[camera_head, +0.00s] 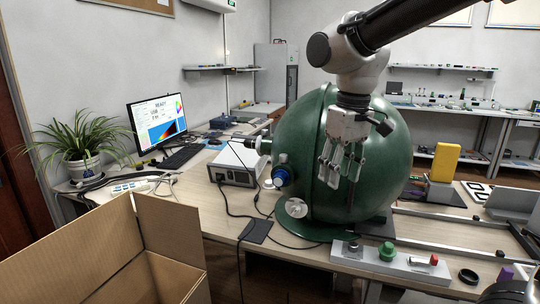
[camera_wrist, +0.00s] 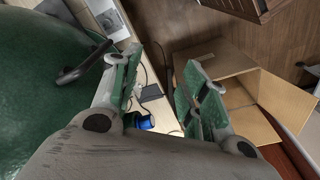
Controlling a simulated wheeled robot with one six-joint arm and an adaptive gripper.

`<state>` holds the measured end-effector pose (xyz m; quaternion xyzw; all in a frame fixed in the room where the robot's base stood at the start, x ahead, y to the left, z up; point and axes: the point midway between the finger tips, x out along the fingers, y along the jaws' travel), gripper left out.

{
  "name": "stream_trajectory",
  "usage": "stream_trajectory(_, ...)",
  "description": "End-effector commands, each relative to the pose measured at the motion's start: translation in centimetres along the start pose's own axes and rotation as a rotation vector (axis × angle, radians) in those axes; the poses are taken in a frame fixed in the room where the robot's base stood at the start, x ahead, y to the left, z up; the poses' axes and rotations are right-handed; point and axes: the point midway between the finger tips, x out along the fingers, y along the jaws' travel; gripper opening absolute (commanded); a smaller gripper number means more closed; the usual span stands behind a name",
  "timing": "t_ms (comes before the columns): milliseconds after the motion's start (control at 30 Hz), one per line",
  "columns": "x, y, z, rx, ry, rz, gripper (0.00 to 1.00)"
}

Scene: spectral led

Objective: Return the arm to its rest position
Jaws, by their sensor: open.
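My gripper (camera_head: 340,170) hangs from the arm in front of the large green sphere (camera_head: 300,140) in the head view, fingers pointing down. In the wrist view my gripper (camera_wrist: 160,95) shows its two fingers spread apart with nothing between them. The green sphere (camera_wrist: 40,75) fills the left side of the wrist view. I cannot tell from these views how near the fingers are to the sphere's surface.
An open cardboard box (camera_head: 95,255) stands at the front left; the box (camera_wrist: 225,75) also shows in the wrist view. The bench holds a grey instrument (camera_head: 238,163), a monitor (camera_head: 158,120), a control strip (camera_head: 390,262) and a yellow block (camera_head: 444,162). Cables cross the bench.

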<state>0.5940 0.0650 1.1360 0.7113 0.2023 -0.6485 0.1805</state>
Motion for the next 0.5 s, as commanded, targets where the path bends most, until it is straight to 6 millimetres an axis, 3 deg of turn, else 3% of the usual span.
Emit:
stream_trajectory(167,0.3,5.0,7.6,0.126,0.073,0.018,0.44)
stream_trajectory(333,1.0,8.8,16.9,0.326,0.167,0.062,0.44)
stream_trajectory(400,1.0,9.6,19.7,0.402,0.199,0.083,0.44)
stream_trajectory(500,0.1,10.5,21.8,0.485,0.253,0.113,0.44)
